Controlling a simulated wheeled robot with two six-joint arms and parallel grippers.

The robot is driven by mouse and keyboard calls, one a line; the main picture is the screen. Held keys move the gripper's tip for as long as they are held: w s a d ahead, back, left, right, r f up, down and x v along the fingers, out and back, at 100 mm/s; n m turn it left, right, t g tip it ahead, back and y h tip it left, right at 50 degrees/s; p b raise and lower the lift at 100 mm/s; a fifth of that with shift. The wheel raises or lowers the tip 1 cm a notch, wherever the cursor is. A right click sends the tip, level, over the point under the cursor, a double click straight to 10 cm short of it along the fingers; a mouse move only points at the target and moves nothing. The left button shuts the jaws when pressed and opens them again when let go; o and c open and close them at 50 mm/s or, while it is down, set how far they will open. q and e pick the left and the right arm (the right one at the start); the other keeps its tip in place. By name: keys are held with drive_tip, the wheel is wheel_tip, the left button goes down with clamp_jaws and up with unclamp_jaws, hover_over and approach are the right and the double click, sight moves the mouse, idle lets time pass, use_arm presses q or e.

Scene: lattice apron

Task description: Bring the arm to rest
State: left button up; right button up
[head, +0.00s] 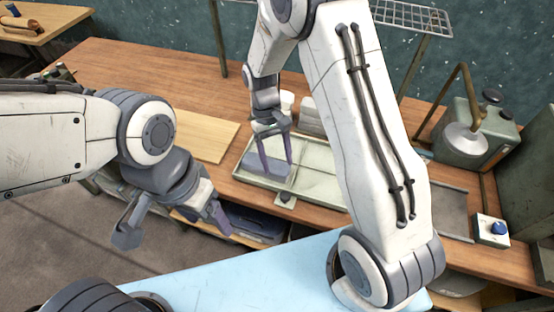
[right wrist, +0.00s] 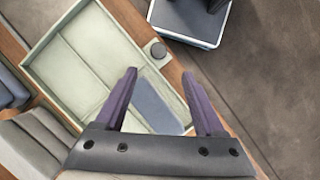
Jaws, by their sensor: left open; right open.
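My right gripper (head: 277,158) is open over the left part of a pale green divided tray (head: 316,182) on the wooden workbench. A flat grey-blue block (head: 258,167) lies in the tray beside and behind its fingers. In the right wrist view the block (right wrist: 156,106) shows between the two spread purple fingers (right wrist: 164,100), with nothing gripped. How far the fingertips are above the block I cannot tell. My left gripper (head: 172,222) is open and empty, in front of the bench's near edge at the left.
A light wooden board (head: 208,136) lies left of the tray. Pale grey boxes (head: 312,116) stand behind it. A green machine with a bent pipe (head: 474,135) and a white box with a blue knob (head: 491,231) stand at the right. A wire rack (head: 410,17) is above the back.

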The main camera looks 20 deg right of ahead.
idle(0.4)
drive_tip(key=s+a+r+n+t+b, duration=0.2)
drive_tip(key=s+a+r+n+t, duration=0.1)
drive_tip(key=s+a+r, duration=0.5)
drive_tip(key=s+r+n+t+y, duration=0.1)
drive_tip(key=s+r, duration=0.3)
drive_tip(key=s, duration=0.7)
drive_tip(key=shift+s+n+y+b, duration=0.15)
drive_tip(key=shift+n+y+b, duration=0.3)
drive_tip(key=shift+n, duration=0.15)
drive_tip(key=shift+d, duration=0.1)
idle(0.5)
